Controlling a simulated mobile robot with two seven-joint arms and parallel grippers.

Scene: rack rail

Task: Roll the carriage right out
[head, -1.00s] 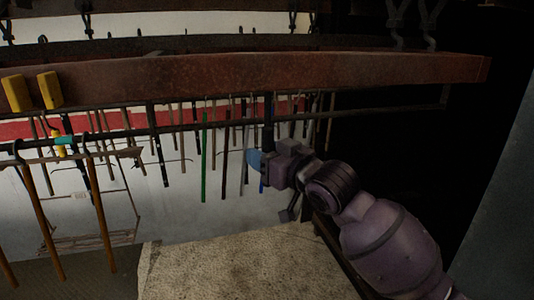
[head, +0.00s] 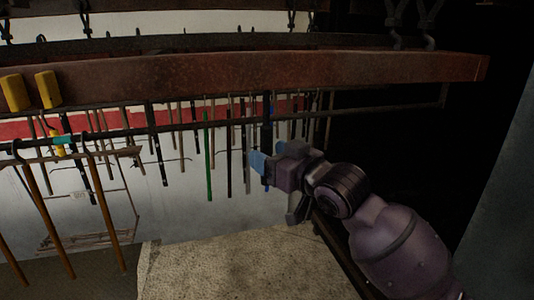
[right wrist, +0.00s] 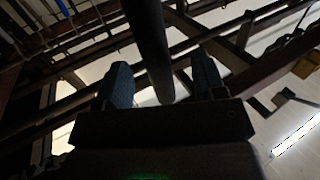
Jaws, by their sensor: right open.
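A long dark rail (head: 210,126) runs across the head view below a rusty beam (head: 270,78), with many thin bars hanging around it. I cannot tell for sure which part is the carriage; a thicker dark hanging bar (head: 267,112) is beside my right gripper (head: 257,163). The gripper's blue fingers point left, at the lower part of the bars. In the right wrist view the fingers are apart, and a dark round bar (right wrist: 150,45) shows between them; contact cannot be told. My left gripper is not in view.
Two yellow blocks (head: 47,89) sit on the beam at left. Brown rods (head: 105,215) hang from hooks near a teal and yellow piece (head: 62,140). A green bar (head: 209,160) hangs left of my gripper. A pale speckled surface (head: 230,265) lies below.

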